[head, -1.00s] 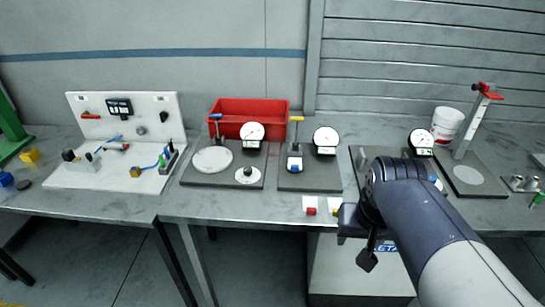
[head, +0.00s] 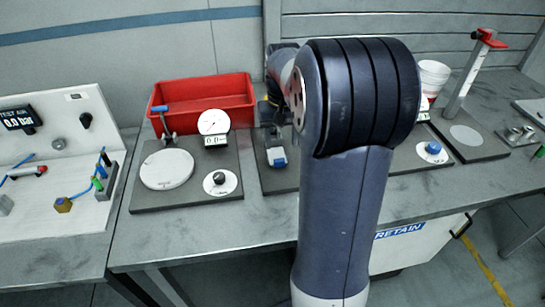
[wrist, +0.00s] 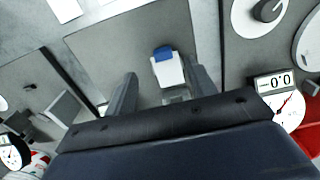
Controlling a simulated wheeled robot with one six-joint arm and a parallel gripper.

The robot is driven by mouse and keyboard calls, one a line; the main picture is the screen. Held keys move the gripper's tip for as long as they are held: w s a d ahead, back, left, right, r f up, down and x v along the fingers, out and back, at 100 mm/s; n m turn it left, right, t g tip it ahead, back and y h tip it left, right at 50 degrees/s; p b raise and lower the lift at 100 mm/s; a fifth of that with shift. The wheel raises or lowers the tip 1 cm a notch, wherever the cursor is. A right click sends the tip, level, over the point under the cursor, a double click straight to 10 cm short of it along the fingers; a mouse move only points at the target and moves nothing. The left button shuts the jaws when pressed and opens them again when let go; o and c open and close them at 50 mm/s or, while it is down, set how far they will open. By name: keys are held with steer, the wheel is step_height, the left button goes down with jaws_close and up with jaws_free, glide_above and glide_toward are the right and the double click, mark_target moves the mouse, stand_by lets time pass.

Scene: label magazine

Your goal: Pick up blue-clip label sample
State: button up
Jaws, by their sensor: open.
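The blue-clip label sample (wrist: 168,71) is a small white piece with a blue clip (wrist: 163,52) at one end. It sits on the middle grey plate (wrist: 105,50). It also shows in the head view (head: 277,158), just left of my arm. My gripper (wrist: 163,73) is open, and in the wrist view its two fingers appear on either side of the sample, with the right finger closer. The fingers look empty. How far they are above the sample I cannot tell. In the head view my arm hides most of the middle plate.
A dial gauge (head: 214,123) and round discs stand on the left plate (head: 150,202). A red bin (head: 205,100) is behind it. A blue knob (head: 433,149) is on the right plate. White cards (wrist: 65,9) lie near the wrist view's top edge.

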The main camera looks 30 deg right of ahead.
mark_target(280, 161)
steer(key=f, duration=0.7)
steer(key=shift+w+a+f+p, duration=0.1)
steer(key=shift+w+f+p, duration=0.1)
steer(key=shift+f+p, duration=0.15)
steer(key=shift+c, duration=0.3)
steer(key=shift+r, duration=0.1)
steer(key=c, duration=1.1)
